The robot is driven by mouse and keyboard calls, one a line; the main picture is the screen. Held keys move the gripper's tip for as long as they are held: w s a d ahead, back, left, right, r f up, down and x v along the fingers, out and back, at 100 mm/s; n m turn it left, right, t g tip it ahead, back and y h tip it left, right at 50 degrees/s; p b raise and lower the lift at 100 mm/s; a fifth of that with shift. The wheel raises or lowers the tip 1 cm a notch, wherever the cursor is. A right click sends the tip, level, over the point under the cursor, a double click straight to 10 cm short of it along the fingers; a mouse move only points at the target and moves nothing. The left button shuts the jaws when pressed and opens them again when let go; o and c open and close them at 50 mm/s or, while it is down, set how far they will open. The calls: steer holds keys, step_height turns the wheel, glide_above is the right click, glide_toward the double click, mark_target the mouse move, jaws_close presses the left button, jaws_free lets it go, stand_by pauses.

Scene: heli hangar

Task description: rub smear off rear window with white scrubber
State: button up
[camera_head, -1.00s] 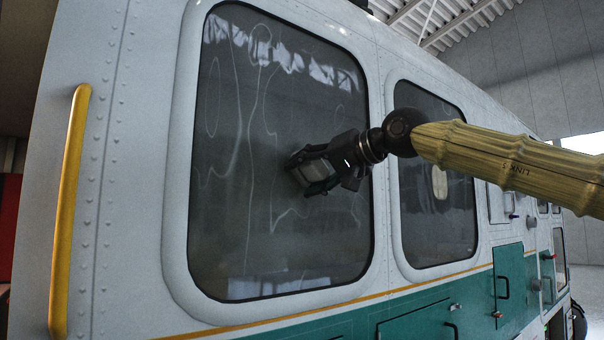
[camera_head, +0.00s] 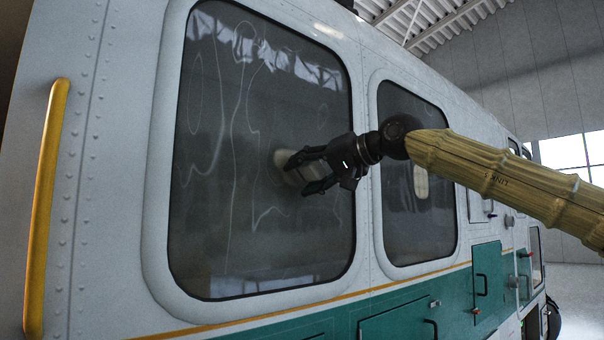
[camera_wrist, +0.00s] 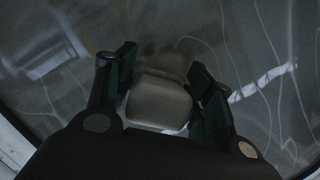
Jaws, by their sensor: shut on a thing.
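The large dark window (camera_head: 235,215) fills the middle of the head view, set in the white side of the helicopter. My gripper (camera_head: 303,172) is at its right half, shut on a pale scrubber (camera_head: 286,166). In the wrist view the off-white, rounded scrubber (camera_wrist: 158,103) sits between the two fingers of my gripper (camera_wrist: 161,82). The scrubber is at or very near the glass; I cannot tell if it touches. Thin pale wavy lines run over the glass. A dim brownish patch shows just beyond the scrubber in the wrist view; whether it is the smear is unclear.
A second window (camera_head: 405,235) with a pale oval on it lies to the right. A yellow handrail (camera_head: 47,210) stands out at the far left. Green panels (camera_head: 395,318) with handles run below the windows. Open hangar floor shows at the far right.

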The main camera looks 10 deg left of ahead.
mark_target(289, 153)
steer(key=shift+w+d, duration=0.8)
steer(key=shift+w, duration=0.25)
steer(key=shift+r, duration=0.95)
steer(key=shift+s+a, duration=1.1)
steer(key=shift+s, duration=0.3)
steer(key=shift+s+a, duration=1.1)
steer(key=shift+s, duration=0.3)
steer(key=shift+s+a, duration=0.1)
steer(key=shift+s+a, duration=1)
steer(key=shift+s, duration=0.3)
steer(key=shift+s+a, duration=1)
steer(key=shift+s, duration=0.3)
steer(key=shift+r, duration=0.95)
steer(key=shift+w+d, duration=1.4)
steer(key=shift+w, duration=0.45)
steer(key=shift+w+d, duration=1.45)
steer(key=shift+w, duration=0.35)
steer(key=shift+w+d, duration=1.4)
steer(key=shift+w, duration=0.45)
steer(key=shift+r, duration=0.9)
steer(key=shift+s+a, duration=0.55)
steer(key=shift+s, duration=0.2)
steer(key=shift+s+a, duration=0.55)
steer(key=shift+s, duration=0.15)
